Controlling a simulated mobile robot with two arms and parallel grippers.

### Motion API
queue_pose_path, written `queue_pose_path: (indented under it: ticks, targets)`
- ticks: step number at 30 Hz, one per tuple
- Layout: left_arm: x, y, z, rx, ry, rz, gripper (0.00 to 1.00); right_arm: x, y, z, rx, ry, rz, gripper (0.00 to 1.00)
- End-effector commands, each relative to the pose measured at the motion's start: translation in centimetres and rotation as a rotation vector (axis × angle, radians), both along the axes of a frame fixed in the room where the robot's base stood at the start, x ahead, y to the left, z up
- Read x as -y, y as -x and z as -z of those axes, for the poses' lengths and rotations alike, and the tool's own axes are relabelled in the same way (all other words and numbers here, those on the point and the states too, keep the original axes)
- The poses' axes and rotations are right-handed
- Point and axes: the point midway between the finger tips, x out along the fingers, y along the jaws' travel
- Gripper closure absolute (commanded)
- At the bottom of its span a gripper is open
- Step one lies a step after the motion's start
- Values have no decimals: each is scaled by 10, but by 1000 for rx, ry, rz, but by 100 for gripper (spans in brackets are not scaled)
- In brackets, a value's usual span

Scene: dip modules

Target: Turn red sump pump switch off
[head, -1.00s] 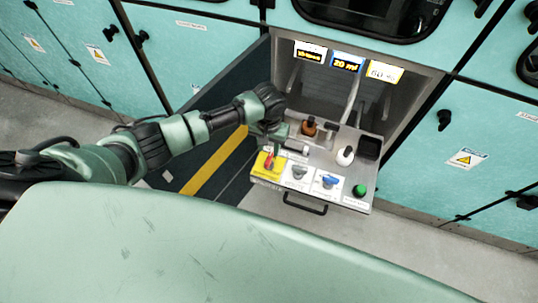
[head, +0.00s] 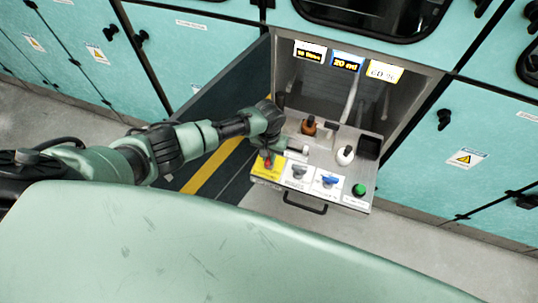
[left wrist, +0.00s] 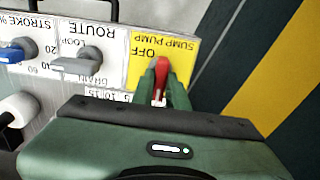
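The red sump pump switch (head: 267,161) stands on a yellow plate (head: 262,172) at the left front corner of the pulled-out panel. In the left wrist view the red handle (left wrist: 161,72) is on its yellow plate (left wrist: 184,51), close to the upside-down word OFF. My left gripper (head: 268,153) is right at the switch. In the left wrist view the green fingertips (left wrist: 163,84) sit on either side of the handle. Whether they press on it cannot be told. The base of the switch is hidden by the fingers. My right gripper is not in view.
To the right are a grey route knob (head: 298,172), a blue stroke knob (head: 329,182) and a green button (head: 359,190). Behind are brown (head: 309,126) and white (head: 345,155) knobs. A black drawer handle (head: 305,204) juts out in front. An open door (head: 225,90) stands at the left.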

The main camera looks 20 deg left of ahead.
Motion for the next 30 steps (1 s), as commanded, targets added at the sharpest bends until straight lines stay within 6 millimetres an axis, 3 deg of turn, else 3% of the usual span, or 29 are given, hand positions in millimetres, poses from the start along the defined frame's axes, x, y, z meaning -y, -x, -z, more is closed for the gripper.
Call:
queue_pose_path:
  ticks: [14, 30]
  targets:
    - [0, 0, 0, -1, 0, 118, 100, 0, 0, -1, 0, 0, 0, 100]
    - [0, -1, 0, 1, 0, 602, 100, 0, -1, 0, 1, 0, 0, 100]
